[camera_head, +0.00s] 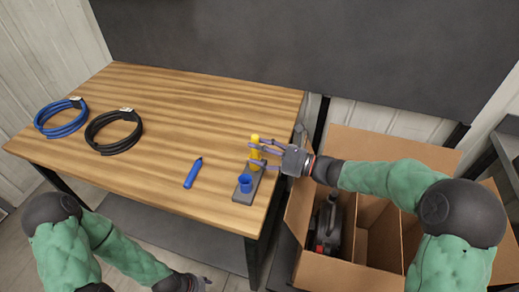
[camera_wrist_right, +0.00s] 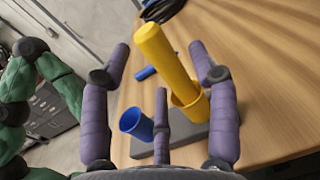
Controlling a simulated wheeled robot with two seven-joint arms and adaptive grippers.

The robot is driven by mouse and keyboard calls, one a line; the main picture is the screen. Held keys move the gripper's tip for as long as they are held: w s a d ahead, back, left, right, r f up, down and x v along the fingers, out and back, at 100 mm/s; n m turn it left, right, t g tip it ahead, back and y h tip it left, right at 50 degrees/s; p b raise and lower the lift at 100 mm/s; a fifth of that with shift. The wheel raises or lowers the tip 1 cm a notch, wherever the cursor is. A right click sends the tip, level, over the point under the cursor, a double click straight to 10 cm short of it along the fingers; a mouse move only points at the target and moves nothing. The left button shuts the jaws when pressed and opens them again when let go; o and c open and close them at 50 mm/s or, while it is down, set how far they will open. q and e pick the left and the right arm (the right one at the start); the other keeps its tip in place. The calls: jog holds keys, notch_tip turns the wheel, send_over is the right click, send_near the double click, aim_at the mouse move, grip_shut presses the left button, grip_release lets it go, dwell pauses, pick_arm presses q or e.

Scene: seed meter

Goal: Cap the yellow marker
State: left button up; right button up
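The yellow marker (camera_wrist_right: 165,62) stands in the yellow cap (camera_wrist_right: 189,105) on a grey base (camera_wrist_right: 150,145), leaning in the right wrist view. In the head view the yellow marker (camera_head: 255,148) is near the table's right edge. My right gripper (camera_head: 254,153) reaches in from the right, its fingers around the marker. In the wrist view its fingers (camera_wrist_right: 160,60) are spread, with a clear gap on the left side of the marker. Fingers hide part of the base. My left gripper (camera_head: 200,280) is low in front of the table; its fingers are too small to read.
An empty blue cap (camera_head: 245,183) sits on the same base, and a blue marker (camera_head: 193,173) lies to its left. Blue (camera_head: 61,118) and black (camera_head: 113,131) cable coils lie at the left. A cardboard box (camera_head: 375,235) stands right of the wooden table (camera_head: 190,95). The table's middle is clear.

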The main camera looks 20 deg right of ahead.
jog(key=v, duration=1.2)
